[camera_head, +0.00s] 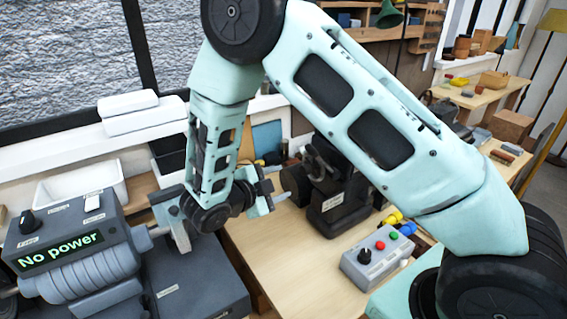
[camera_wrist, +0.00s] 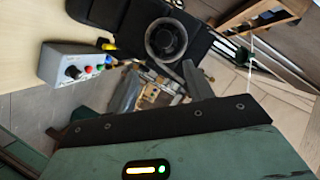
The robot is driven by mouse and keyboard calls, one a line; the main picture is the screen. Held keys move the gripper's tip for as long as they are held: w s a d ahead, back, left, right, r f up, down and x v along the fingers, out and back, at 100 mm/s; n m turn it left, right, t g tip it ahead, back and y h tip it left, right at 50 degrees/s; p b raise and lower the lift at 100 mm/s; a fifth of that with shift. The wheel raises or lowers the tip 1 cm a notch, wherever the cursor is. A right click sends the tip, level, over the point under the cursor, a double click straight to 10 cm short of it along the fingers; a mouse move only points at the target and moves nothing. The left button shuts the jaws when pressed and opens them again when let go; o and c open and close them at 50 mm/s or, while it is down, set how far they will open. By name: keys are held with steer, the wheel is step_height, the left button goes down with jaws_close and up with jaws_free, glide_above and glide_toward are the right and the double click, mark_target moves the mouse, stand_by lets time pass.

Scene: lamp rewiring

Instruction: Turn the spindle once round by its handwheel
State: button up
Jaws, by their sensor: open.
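A dark machine (camera_head: 335,208) with a pale label on its base stands on the wooden bench in the middle of the head view. A round dark wheel-like part (camera_head: 297,183) faces my gripper from its left side; I take it for the handwheel. In the wrist view the round part (camera_wrist: 165,40) shows as a ring with a darker hub. My gripper (camera_head: 281,182) is open, with its fingers pointing right towards the wheel. It seems close to it, but I cannot tell whether it touches. The spindle itself is not clearly visible.
A grey control box (camera_head: 378,257) with a black knob and red and green buttons stands in front of the machine. At left is a grey machine (camera_head: 78,265) whose display reads "No power". White folded cloths (camera_head: 130,112) lie on the sill. The bench front (camera_head: 290,270) is clear.

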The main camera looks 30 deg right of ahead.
mark_target(303, 171)
steer(key=shift+n, duration=0.5)
steer(key=p+x, duration=0.1)
steer(key=x, duration=0.2)
steer(key=p+x, duration=0.2)
steer(key=x, duration=0.2)
steer(key=w+p+x, duration=0.1)
steer(key=x, duration=0.2)
steer(key=shift+w+r+p, duration=0.1)
steer(key=shift+r+p, duration=0.15)
steer(key=shift+p, duration=0.15)
steer(key=shift+x, duration=0.9)
steer(key=shift+f, duration=0.15)
steer(key=c, duration=1)
